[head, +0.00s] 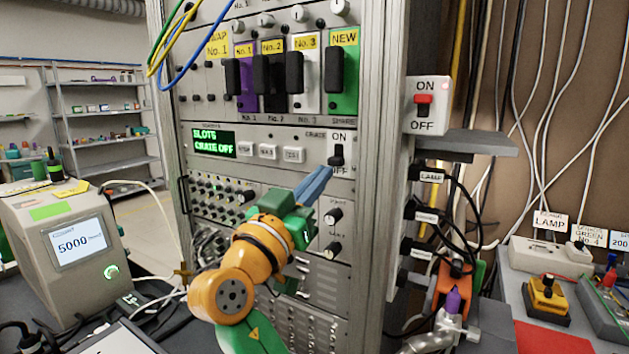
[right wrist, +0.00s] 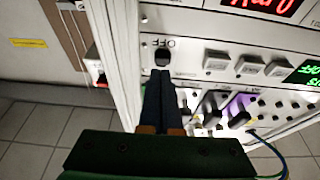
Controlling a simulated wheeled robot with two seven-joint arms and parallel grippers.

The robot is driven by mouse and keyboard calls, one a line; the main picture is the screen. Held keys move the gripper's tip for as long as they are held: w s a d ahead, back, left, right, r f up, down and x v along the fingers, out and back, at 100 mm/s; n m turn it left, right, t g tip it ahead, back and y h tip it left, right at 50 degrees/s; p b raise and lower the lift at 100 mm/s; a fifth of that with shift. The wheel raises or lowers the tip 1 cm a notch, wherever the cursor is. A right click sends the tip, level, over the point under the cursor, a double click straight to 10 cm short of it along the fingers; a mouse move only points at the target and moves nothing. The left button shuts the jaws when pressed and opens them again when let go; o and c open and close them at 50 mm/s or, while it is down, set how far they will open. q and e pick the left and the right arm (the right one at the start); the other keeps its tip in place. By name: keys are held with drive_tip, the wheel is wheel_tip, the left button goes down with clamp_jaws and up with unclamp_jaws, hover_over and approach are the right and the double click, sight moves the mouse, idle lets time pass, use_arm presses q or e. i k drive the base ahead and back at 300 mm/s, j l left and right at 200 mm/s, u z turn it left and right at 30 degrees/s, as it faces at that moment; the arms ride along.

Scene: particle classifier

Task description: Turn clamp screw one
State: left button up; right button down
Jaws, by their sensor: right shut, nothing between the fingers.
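My right gripper (head: 318,182) is in front of the rack with its blue fingers together and nothing between them. Its tips are just below the black crate toggle switch (head: 337,155), between the ON and OFF labels. In the right wrist view the shut fingers (right wrist: 163,85) point at that switch (right wrist: 161,57); I cannot tell whether they touch it. No label reading clamp screw one is legible. Round knobs line the top of the card row (head: 299,13), and two dark knobs (head: 333,215) sit below the switch.
The green display (head: 213,144) reads SLOTS, CRATE OFF. Cards with black handles (head: 294,72) fill the upper rack. A red ON/OFF switch box (head: 427,104) is on the right. Cables hang at the upper left (head: 187,45). A box showing 5000 (head: 78,243) stands left.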

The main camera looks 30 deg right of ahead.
sight(236, 26)
drive_tip(key=k+j, duration=0.1)
drive_tip(key=j, duration=0.2)
drive_tip(key=k, duration=1)
